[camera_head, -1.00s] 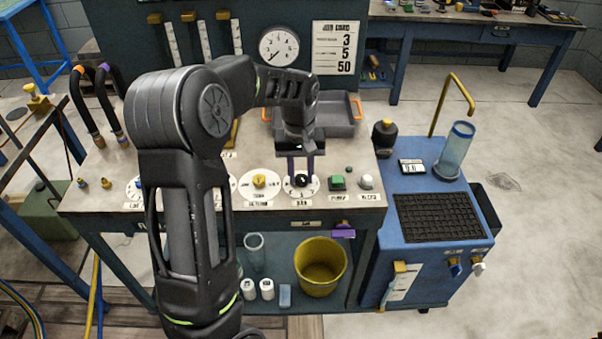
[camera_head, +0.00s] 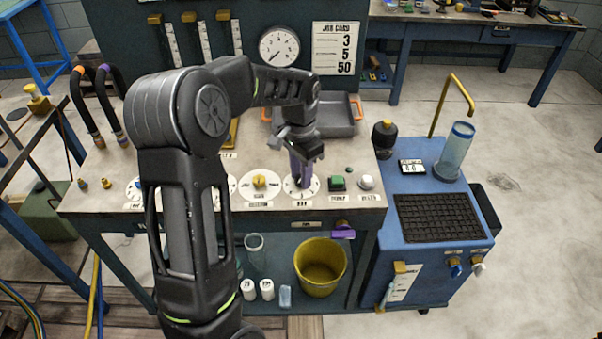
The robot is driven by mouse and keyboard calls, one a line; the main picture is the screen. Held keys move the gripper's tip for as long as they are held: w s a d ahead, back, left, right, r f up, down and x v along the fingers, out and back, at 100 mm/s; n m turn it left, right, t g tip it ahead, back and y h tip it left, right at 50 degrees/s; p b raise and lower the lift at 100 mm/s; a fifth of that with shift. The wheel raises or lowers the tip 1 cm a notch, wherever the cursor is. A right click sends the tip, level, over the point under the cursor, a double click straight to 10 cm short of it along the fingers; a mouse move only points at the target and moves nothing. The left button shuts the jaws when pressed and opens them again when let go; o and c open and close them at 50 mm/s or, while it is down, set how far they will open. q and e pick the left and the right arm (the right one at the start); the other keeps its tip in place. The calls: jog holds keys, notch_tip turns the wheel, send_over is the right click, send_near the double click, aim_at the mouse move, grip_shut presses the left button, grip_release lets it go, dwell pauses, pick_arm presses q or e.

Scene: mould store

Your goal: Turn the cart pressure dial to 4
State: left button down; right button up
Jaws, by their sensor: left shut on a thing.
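The pressure dial (camera_head: 313,187) is a white disc on the bench's front edge, with a label that looks like BAR below it. My left gripper (camera_head: 301,183) comes down on it from above and is shut on its dark knob, turned at an angle. The fingers hide most of the knob and its pointer. The small display (camera_head: 411,167) on the blue cart (camera_head: 440,237) seems to read 4.0. My right gripper is not in view.
A white dial with a yellow knob (camera_head: 259,181) is just left of the pressure dial. Green (camera_head: 337,182) and white (camera_head: 367,181) buttons are close on its right. A grey tray (camera_head: 340,115) stands behind. A round gauge (camera_head: 279,46) and job card (camera_head: 336,48) are on the back panel.

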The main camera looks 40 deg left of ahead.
pick_arm(q)
jog(key=shift+m, duration=1.7)
jog(key=c, duration=1.1)
grip_release()
notch_tip(320, 180, up, 8)
jog(key=shift+w+f, duration=0.1)
jog(key=shift+f, duration=0.1)
